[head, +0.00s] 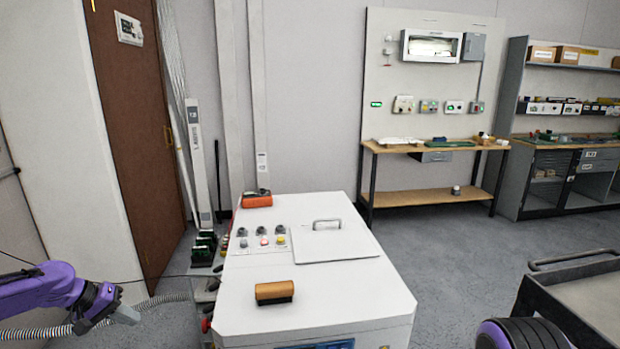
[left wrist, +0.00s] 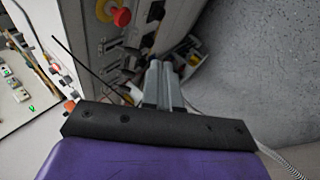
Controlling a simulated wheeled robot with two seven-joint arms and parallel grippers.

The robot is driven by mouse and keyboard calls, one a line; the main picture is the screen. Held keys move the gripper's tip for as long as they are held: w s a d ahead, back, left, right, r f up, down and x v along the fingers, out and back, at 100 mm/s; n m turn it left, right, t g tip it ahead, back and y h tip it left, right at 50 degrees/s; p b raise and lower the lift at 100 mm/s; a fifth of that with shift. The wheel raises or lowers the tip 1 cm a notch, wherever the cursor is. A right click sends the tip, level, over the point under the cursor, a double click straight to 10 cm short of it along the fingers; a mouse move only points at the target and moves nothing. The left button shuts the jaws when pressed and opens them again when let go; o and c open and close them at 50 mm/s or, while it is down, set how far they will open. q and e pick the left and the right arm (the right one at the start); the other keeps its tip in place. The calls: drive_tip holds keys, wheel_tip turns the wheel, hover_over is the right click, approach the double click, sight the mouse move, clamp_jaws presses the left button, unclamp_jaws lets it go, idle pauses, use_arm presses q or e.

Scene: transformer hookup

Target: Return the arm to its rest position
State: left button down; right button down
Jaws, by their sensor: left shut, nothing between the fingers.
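My left arm comes in from the left in the head view, low beside the white cabinet (head: 340,285). Its left gripper (head: 130,315) is to the left of the cabinet, apart from it. In the left wrist view the gripper's grey fingers (left wrist: 162,78) are together with nothing between them. They point along the cabinet's side panel, which carries a red knob on a yellow base (left wrist: 121,16). A purple and black part of my right arm shows at the lower right of the head view; its gripper is out of view.
An orange-brown block (head: 274,292) and a red-orange item (head: 257,201) lie on the cabinet top, near several knobs and a handled lid (head: 327,240). A grey corrugated hose (head: 160,300) runs by my left gripper. A dark cart (head: 570,290) stands right. Floor beyond is clear.

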use_arm(q)
drive_tip(key=w+d+f+n+t+y, duration=0.3)
drive_tip(key=d+f+n+y, duration=0.15)
drive_tip(key=f, duration=0.35)
drive_tip(key=s+d+f+n+y, duration=0.1)
drive_tip(key=s+d+f+y, duration=0.1)
drive_tip(key=s+d+f, duration=0.5)
drive_tip(key=s+d+f+m+g, duration=0.1)
drive_tip(key=s+f, duration=0.1)
drive_tip(key=s, duration=0.9)
drive_tip(key=s+d+f+m+g+y, duration=0.1)
drive_tip(key=s+f, duration=0.2)
drive_tip(key=s, duration=0.8)
drive_tip(key=s+d+f+m+g+y, duration=0.1)
drive_tip(key=s+d+f+g, duration=0.1)
drive_tip(key=s, duration=0.9)
drive_tip(key=shift+s+f, duration=0.25)
drive_tip(key=shift+f, duration=0.5)
